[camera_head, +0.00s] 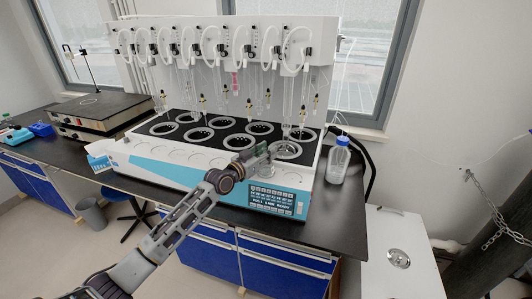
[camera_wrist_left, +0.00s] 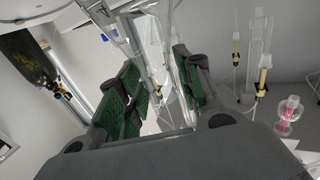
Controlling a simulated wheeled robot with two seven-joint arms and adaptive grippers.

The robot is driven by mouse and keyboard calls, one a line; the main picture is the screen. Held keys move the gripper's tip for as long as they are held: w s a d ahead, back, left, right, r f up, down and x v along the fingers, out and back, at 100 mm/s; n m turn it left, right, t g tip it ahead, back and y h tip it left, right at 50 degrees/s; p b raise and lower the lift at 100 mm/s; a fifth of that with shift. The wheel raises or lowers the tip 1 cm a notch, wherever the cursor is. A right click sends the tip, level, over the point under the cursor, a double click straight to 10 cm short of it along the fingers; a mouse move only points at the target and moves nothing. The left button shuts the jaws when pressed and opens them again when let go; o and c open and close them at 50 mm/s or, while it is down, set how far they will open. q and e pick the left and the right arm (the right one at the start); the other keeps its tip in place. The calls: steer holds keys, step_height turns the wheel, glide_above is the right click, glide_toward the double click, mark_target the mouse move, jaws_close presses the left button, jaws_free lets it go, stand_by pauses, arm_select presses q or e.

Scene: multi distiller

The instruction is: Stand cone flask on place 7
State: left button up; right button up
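A clear glass cone flask (camera_head: 266,170) shows in the head view just below my left gripper (camera_head: 266,153), above the front right part of the white distiller. My left gripper seems shut around its upper part. The left wrist view shows clear glass between the green finger pads of the left gripper (camera_wrist_left: 160,90), but the contact is hard to make out. Several ringed places sit on the black deck of the distiller (camera_head: 163,172). The front right ringed place (camera_head: 288,151) is just right of and behind the flask. Place numbers are too small to read. My right gripper is not in view.
Glass tubes with yellow fittings (camera_head: 303,117) hang over the deck. A blue-capped bottle (camera_head: 339,160) stands on the dark bench (camera_head: 336,230) right of the distiller. A lit control screen (camera_head: 272,200) is below the flask.

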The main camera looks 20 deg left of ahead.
arm_select(q)
steer(key=shift+o, duration=0.5)
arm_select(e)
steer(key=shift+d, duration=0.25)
arm_select(q)
steer(key=shift+r, duration=0.1)
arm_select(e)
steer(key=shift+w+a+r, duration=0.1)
arm_select(q)
steer(key=shift+s+a, duration=0.25)
steer(key=shift+s, duration=0.3)
steer(key=shift+s+a, duration=0.3)
steer(key=shift+s, duration=0.3)
steer(key=v, duration=0.9)
steer(key=shift+s+b, duration=0.2)
steer(key=shift+b, duration=0.15)
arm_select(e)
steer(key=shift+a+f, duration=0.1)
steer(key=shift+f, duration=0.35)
